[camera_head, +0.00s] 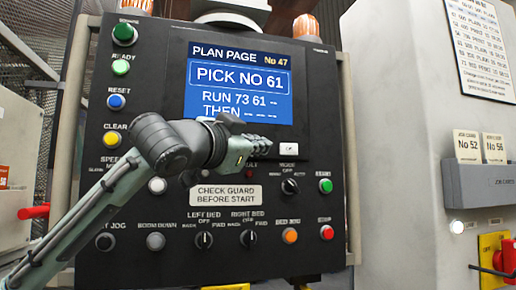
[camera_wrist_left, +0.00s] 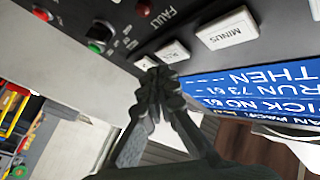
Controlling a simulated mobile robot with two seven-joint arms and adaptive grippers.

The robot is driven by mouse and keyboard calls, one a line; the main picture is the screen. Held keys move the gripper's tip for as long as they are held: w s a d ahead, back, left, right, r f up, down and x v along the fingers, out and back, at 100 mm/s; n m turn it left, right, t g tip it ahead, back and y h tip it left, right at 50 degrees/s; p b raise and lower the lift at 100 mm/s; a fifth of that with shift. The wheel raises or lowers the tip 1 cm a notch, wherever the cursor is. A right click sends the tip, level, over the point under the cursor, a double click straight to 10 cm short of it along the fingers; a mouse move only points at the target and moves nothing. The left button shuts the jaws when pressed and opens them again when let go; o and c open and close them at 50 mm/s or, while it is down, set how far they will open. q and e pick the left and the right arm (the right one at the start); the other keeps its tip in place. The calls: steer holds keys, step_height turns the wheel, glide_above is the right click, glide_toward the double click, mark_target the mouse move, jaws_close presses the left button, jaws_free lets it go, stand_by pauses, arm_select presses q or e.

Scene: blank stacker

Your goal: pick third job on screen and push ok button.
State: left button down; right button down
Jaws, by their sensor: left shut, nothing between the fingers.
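The blue screen (camera_head: 240,85) on the black control panel reads "PLAN PAGE No 47", "PICK NO 61", "RUN 73 61 --" and "THEN -- -- --". It also shows rotated in the left wrist view (camera_wrist_left: 265,90). My left gripper (camera_head: 264,146) is shut and empty, just below the screen. In the left wrist view its fingertips (camera_wrist_left: 158,82) lie near a row of white buttons; contact cannot be told. One button (camera_wrist_left: 228,29) reads "MINUS"; another white button (camera_wrist_left: 173,52) and a partly covered one (camera_wrist_left: 147,63) have no readable word. A white button (camera_head: 288,149) shows right of the fingertips. My right gripper is out of view.
Coloured buttons line the panel's left edge, including green READY (camera_head: 121,67) and blue RESET (camera_head: 116,101). A "CHECK GUARD BEFORE START" plate (camera_head: 226,195) sits below my wrist. On the grey cabinet, cards No 52 (camera_head: 467,147) and No 56 (camera_head: 494,148) stand in a holder.

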arm_select(q)
steer(key=shift+w, duration=0.1)
stand_by(0.4)
steer(key=shift+w+a+p, duration=0.15)
steer(key=shift+w+p, duration=0.15)
steer(key=shift+w+a+p, duration=0.15)
steer(key=shift+w+p, duration=0.15)
steer(key=shift+w, duration=0.1)
stand_by(0.5)
steer(key=shift+s, duration=0.1)
steer(key=shift+s+d, duration=0.3)
steer(key=shift+s, duration=0.4)
steer(key=shift+s+d+b, duration=0.1)
steer(key=shift+s+d, duration=0.15)
steer(key=shift+s, duration=0.55)
steer(key=shift+s+d+b, duration=0.1)
steer(key=shift+s+d, duration=0.15)
steer(key=shift+s, duration=0.5)
steer(key=shift+s+d+b, duration=0.1)
steer(key=shift+s+d, duration=0.15)
steer(key=shift+s, duration=0.55)
steer(key=shift+f, duration=0.1)
stand_by(1.4)
